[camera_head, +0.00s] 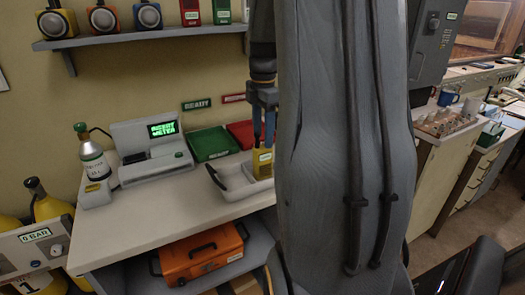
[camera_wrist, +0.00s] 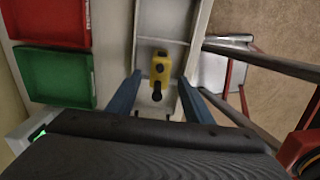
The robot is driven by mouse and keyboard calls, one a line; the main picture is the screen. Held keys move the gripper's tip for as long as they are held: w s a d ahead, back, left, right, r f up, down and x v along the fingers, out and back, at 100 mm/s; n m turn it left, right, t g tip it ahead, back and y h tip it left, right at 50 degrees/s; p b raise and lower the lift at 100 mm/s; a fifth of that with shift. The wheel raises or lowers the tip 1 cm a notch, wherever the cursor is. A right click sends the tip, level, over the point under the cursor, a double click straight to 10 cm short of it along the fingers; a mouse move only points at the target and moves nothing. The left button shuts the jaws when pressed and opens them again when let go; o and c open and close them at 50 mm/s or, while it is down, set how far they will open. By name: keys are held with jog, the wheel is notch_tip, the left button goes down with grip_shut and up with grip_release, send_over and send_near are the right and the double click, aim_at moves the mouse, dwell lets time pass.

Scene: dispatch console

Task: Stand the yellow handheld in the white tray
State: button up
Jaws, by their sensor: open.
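The yellow handheld (camera_head: 262,163) stands upright in the white tray (camera_head: 235,187) on the counter, seen in the head view. In the wrist view the yellow handheld (camera_wrist: 160,68) shows from above, with a dark stub at its near end, inside the white tray (camera_wrist: 196,42). My gripper (camera_head: 263,135) is above the handheld with its fingers pointing down. In the wrist view my gripper (camera_wrist: 157,88) has its two blue fingers spread wide, with visible gaps on both sides of the handheld. My arm hides the right part of the tray in the head view.
A green tray (camera_head: 211,143) and a red tray (camera_head: 241,133) lie behind the white tray. A grey console with a green display (camera_head: 162,129) and a small cylinder in a stand (camera_head: 93,157) are to the left. An orange case (camera_head: 202,255) sits on the lower shelf.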

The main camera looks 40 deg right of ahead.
aim_at(263, 146)
jog(key=shift+r+b, duration=0.35)
jog(key=shift+r, duration=1.95)
